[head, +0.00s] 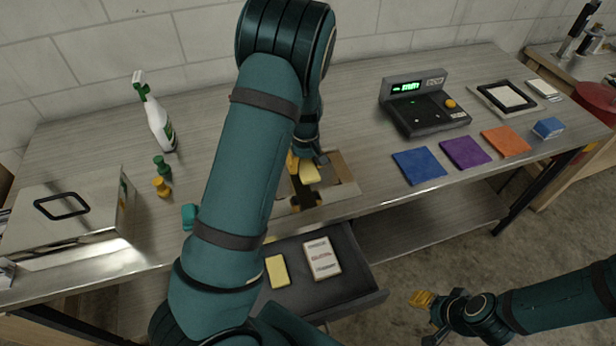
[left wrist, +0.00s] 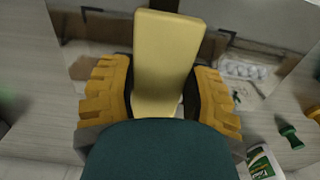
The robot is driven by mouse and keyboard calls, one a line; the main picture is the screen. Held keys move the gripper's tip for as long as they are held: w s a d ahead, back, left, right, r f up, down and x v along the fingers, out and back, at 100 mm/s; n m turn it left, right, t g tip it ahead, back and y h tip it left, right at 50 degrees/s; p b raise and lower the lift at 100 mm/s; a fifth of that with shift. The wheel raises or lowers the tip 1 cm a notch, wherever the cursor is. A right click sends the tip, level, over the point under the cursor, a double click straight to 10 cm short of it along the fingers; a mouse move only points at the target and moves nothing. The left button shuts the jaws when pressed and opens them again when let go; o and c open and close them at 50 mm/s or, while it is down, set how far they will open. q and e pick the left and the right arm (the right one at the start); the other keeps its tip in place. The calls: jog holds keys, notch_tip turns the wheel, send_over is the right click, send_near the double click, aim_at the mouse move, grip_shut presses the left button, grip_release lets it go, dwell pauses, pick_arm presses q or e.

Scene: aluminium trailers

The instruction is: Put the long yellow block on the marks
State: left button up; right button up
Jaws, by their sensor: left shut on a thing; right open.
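My left gripper (left wrist: 165,95) is shut on a long yellow block (left wrist: 165,55), which stands up between its yellow fingers in the left wrist view. In the head view the held yellow block (head: 309,173) shows just above the cardboard box (head: 345,190) near the table's front edge. My left arm hides part of the gripper and box. Another yellow block (head: 277,271) lies in the open drawer. My right gripper (head: 421,299) is open and empty, low in front of the table at the right. I cannot make out which markings are the marks.
The open drawer (head: 365,300) juts out below the table and also holds a white labelled box (head: 321,258). Blue (head: 419,166), purple (head: 465,152) and orange (head: 506,141) squares lie right of the box. A control device (head: 424,106) stands behind. A spray bottle (head: 158,122) stands left.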

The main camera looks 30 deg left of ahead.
pick_arm(q)
notch_tip(320, 180, down, 6)
jog(key=shift+r, duration=0.1)
jog(key=shift+f, duration=0.35)
jog(key=shift+f+b, duration=0.1)
jog(key=shift+b, duration=0.25)
jog(key=o, duration=0.8)
